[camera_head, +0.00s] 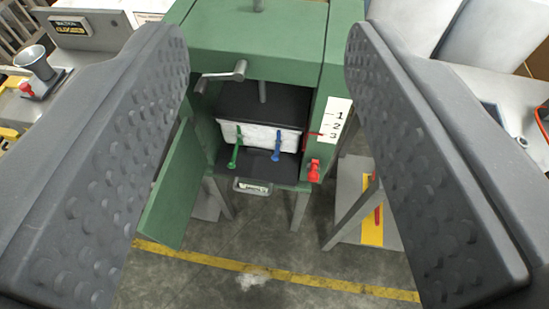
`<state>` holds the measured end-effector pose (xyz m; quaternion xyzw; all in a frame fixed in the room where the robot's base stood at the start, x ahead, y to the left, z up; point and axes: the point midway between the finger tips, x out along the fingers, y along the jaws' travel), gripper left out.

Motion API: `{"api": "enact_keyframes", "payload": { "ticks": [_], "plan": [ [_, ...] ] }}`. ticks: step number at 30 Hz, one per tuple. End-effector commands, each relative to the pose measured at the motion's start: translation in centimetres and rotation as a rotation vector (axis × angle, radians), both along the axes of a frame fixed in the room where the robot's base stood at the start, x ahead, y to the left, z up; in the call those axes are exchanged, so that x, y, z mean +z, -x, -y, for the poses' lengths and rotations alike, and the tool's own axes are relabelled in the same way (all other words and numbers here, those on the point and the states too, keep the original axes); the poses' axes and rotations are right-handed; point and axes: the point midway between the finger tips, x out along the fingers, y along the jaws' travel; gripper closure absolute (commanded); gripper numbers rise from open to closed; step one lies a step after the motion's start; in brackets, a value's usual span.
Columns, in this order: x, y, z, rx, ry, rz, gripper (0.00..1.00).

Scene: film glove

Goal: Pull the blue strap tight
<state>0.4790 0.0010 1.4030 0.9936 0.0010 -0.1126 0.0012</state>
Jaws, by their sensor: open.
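The blue strap (277,146) hangs down the front of a white bale (255,136) inside a green press (262,45). A green strap (234,150) hangs to its left on the same bale. My gripper (268,50) is open and empty. Its two dark, dimpled fingers stand wide apart at the left and right of the view, with the press seen between them. The fingers look well short of the straps and touch neither. The back of the bale and the upper ends of the straps are hidden.
The press's green door (168,190) hangs open at the left. A metal crank (222,76) juts out above the opening. A red handle (314,170) sits at the right, below a white 1-2-3 label (335,120). The floor (250,282) in front is clear, crossed by a yellow line.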

Motion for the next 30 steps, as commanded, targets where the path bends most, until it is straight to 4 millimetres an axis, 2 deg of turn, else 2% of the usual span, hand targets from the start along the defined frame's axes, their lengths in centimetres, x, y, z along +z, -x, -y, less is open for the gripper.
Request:
{"api": "enact_keyframes", "payload": {
  "ticks": [5, 8, 12, 17, 18, 24, 30],
  "plan": [
    [-4.4, -5.3, -1.4, 0.016, 0.020, -0.010, 0.55],
    [-8.2, -9.5, -2.5, 0.024, 0.037, -0.007, 0.55],
    [-14.1, -14.7, -3.7, 0.026, 0.065, -0.002, 0.55],
    [-21.3, -19.5, -4.5, 0.015, 0.103, 0.008, 0.55],
    [-23.3, -20.6, -4.7, 0.012, 0.113, 0.008, 0.55],
    [-33.1, -24.5, -4.8, -0.020, 0.183, 0.018, 0.55],
    [-43.0, -26.5, -4.2, -0.058, 0.283, 0.031, 0.55]
  ]
}}
